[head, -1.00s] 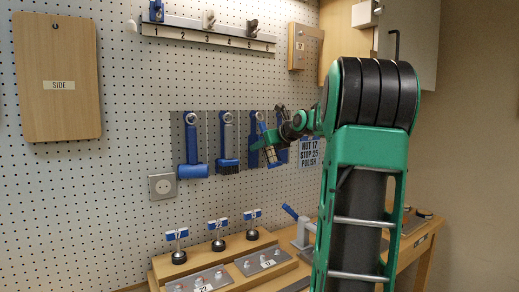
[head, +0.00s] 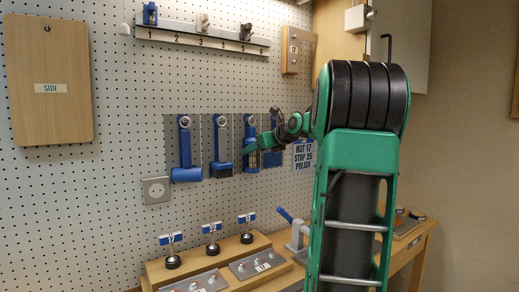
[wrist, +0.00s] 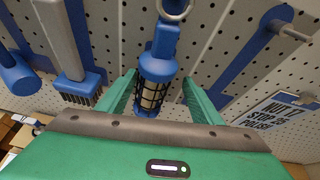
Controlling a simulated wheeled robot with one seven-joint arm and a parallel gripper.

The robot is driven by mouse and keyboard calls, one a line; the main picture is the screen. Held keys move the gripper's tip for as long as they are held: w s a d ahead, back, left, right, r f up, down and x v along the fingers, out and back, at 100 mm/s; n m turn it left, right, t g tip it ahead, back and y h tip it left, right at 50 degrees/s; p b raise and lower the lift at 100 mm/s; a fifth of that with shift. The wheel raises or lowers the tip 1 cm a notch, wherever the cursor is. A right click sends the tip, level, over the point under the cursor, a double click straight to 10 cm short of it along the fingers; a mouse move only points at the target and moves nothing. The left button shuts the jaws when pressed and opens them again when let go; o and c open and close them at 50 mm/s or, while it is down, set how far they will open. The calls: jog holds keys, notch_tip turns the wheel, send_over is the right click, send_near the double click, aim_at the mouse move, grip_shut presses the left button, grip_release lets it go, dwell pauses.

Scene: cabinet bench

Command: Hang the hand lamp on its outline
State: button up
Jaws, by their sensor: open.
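The hand lamp (head: 251,152), blue with a caged light body and a ring at its top, hangs upright against the pegboard, third in the row of tools. In the wrist view the hand lamp (wrist: 155,80) stands between the two green fingers, with gaps at both sides. Its ring is at the top edge of that view; whether it sits fully around a peg is not clear. The lamp covers most of the panel behind it, so its outline there is hard to see. My gripper (head: 258,147) is open around the lamp, and it also shows in the wrist view (wrist: 160,88).
A blue mallet (head: 185,150) and a blue brush (head: 221,147) hang to the left. A blue outline (wrist: 247,62) with a bare peg lies to the right, near a paper note (head: 304,155). The bench (head: 275,242) below holds labelled blocks and a clamp.

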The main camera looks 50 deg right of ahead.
jog(key=v, duration=1)
jog(key=s+a+f+n+g+y, duration=0.1)
jog(key=s+a+f+n+g, duration=0.15)
jog(key=a+f+n, duration=0.55)
jog(key=s+a+f+n+g, duration=0.25)
jog(key=a+f+n, duration=0.4)
jog(key=f, duration=0.35)
jog(key=s+a+f+n+g, duration=0.2)
jog(key=s+a+f+n, duration=0.2)
jog(key=s, duration=0.3)
jog(key=s+a+f+n+g+y, duration=0.1)
jog(key=s+a+f+n+g, duration=0.2)
jog(key=s+a+f+n, duration=0.2)
jog(key=s+a+f+n+g+y, duration=0.1)
jog(key=s+a+f+n+g, duration=0.2)
jog(key=s+f+n, duration=0.3)
jog(key=s+a+n, duration=0.1)
jog(key=s, duration=0.2)
jog(key=shift+s+a, duration=0.2)
jog(key=shift+a, duration=0.15)
jog(key=shift+n, duration=0.25)
